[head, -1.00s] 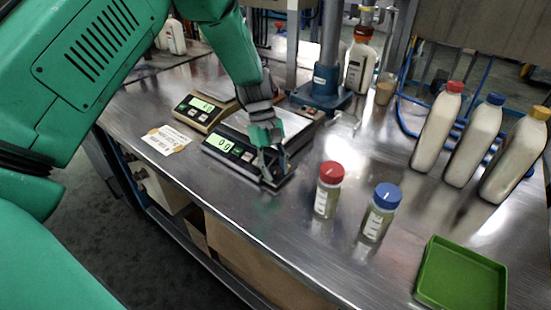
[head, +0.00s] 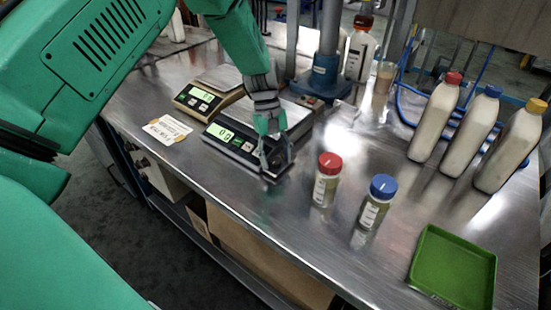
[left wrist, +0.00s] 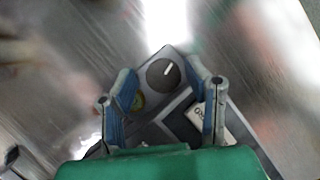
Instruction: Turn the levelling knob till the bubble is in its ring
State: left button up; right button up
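The levelling knob (left wrist: 163,73) is a dark round knob with a white pointer line, on the corner of the black scale; it shows in the left wrist view between and just beyond my fingertips. A small yellow-green round spot (left wrist: 138,101), perhaps the bubble level, is partly behind the left finger; the bubble cannot be made out. The black scale (head: 235,150) with a lit display stands on the bench. My right gripper is not in view.
A second scale (head: 200,97) and a paper label (head: 167,130) lie to the left. A red-capped jar (head: 327,180) and a blue-capped jar (head: 376,203) stand right of my gripper. A green tray (head: 452,268) and several bottles (head: 435,122) are further right.

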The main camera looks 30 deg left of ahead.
aim_at(274, 160)
pick_arm(q)
jog(key=shift+s, duration=0.1)
jog(key=shift+a+r, duration=0.1)
jog(key=shift+r, duration=0.05)
jog(key=v, duration=1.1)
jog(key=shift+w+r, duration=0.2)
jog(key=shift+w, duration=0.1)
jog(key=shift+a, duration=0.1)
jog(key=s+d+r+n+t+y+p, duration=0.2)
jog(key=s+d+n+y+p, duration=0.15)
jog(key=n+p, duration=0.35)
jog(key=shift+m, duration=0.5)
jog(key=f, duration=0.6)
jog(key=f+p, duration=0.1)
jog(key=f, duration=0.6)
jog(key=shift+w+f, duration=0.15)
jog(key=shift+w, duration=0.1)
